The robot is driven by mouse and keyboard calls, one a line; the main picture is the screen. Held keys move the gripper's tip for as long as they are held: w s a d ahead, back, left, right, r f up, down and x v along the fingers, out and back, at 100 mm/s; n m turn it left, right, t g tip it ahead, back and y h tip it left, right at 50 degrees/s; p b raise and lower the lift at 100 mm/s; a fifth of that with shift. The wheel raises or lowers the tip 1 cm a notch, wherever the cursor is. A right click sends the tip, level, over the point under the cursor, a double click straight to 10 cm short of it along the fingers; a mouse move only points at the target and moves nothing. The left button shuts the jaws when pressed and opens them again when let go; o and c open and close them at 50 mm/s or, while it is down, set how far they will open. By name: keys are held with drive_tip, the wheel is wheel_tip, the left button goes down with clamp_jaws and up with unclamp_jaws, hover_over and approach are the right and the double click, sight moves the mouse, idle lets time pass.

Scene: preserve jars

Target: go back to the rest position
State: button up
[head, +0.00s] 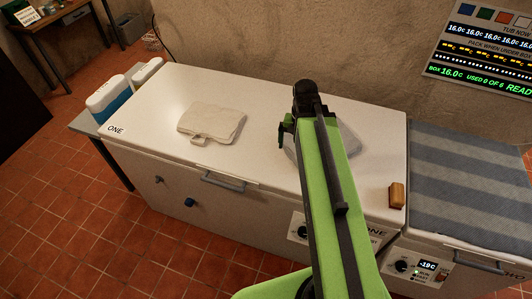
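My green and black arm reaches from the bottom of the head view over the white chest freezer (255,95) marked ONE. My gripper (284,133) is at the arm's far end, above the freezer's lid. Its fingers are small and mostly hidden by the arm, so I cannot tell whether it is open or shut. A pale grey-blue thing (350,141) lies on the lid, partly hidden behind the arm. A folded beige cloth bag (212,121) lies flat on the lid, left of the gripper and apart from it.
A brown block (397,195) sits near the lid's right front edge. A blue-grey striped cover (470,190) lies over the neighbouring freezer. Blue and white containers (109,98) stand left. A lit display board (485,50) hangs on the wall. Tiled floor (100,235) is clear at front left.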

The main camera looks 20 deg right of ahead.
drive_tip(key=a+n, duration=0.6)
drive_tip(key=a, duration=0.8)
wheel_tip(320, 180, down, 15)
drive_tip(key=b, duration=1.4)
drive_tip(key=shift+w+b, duration=0.15)
drive_tip(key=shift+b, duration=0.25)
drive_tip(key=shift+r, duration=0.1)
